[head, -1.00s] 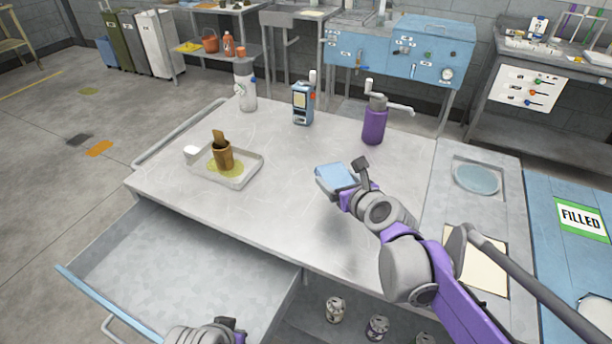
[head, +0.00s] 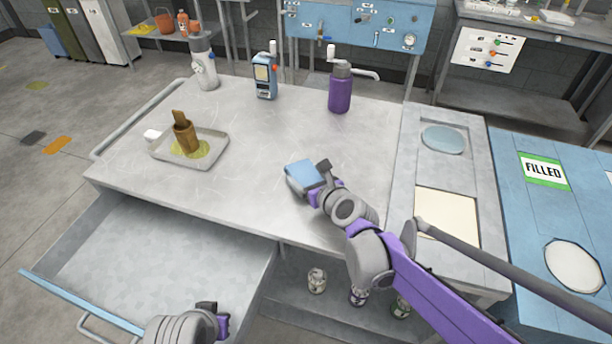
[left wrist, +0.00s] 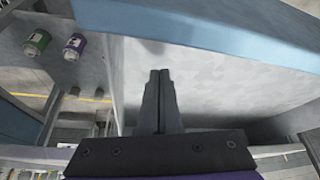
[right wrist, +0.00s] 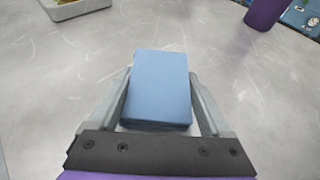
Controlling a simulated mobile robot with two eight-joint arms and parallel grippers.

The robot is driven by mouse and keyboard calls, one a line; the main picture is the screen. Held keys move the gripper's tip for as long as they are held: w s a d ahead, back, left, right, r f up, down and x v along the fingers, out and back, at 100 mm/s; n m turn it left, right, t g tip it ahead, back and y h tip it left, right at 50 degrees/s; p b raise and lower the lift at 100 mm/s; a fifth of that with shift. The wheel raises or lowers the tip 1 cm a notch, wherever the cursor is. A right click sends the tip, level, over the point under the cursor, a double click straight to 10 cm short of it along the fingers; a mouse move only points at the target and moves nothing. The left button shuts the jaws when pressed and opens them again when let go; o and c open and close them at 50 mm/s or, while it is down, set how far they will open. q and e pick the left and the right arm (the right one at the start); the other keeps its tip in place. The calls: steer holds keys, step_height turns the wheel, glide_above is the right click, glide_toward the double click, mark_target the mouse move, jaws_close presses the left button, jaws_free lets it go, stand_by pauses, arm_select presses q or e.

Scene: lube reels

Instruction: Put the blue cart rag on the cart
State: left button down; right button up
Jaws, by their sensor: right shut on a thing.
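The blue cart rag (head: 303,175) is a folded light blue block over the grey cart top (head: 262,140). My right gripper (head: 314,180) is shut on it, and the right wrist view shows the rag (right wrist: 160,88) between the two fingers (right wrist: 162,95). I cannot tell whether the rag touches the cart top. My left gripper (head: 218,318) is at the bottom of the head view near the open drawer. In the left wrist view its fingers (left wrist: 160,78) are together with nothing visible between them.
A tray (head: 215,155) with a brown brush holder stands at the left of the cart top. A white bottle (head: 203,65), a blue device (head: 265,75) and a purple pump (head: 340,92) stand at the back. The drawer (head: 150,260) is open. The cart's middle is clear.

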arm_select(q)
steer(key=shift+f, duration=0.15)
arm_select(e)
steer(key=o, duration=1.2)
steer(key=shift+f, duration=0.1)
steer(key=shift+c, duration=0.2)
arm_select(q)
steer(key=shift+r, duration=0.25)
arm_select(e)
steer(key=shift+r, duration=0.25)
arm_select(q)
steer(key=shift+r+p, duration=0.85)
steer(key=shift+p, duration=0.1)
arm_select(e)
steer(key=v, duration=1.2)
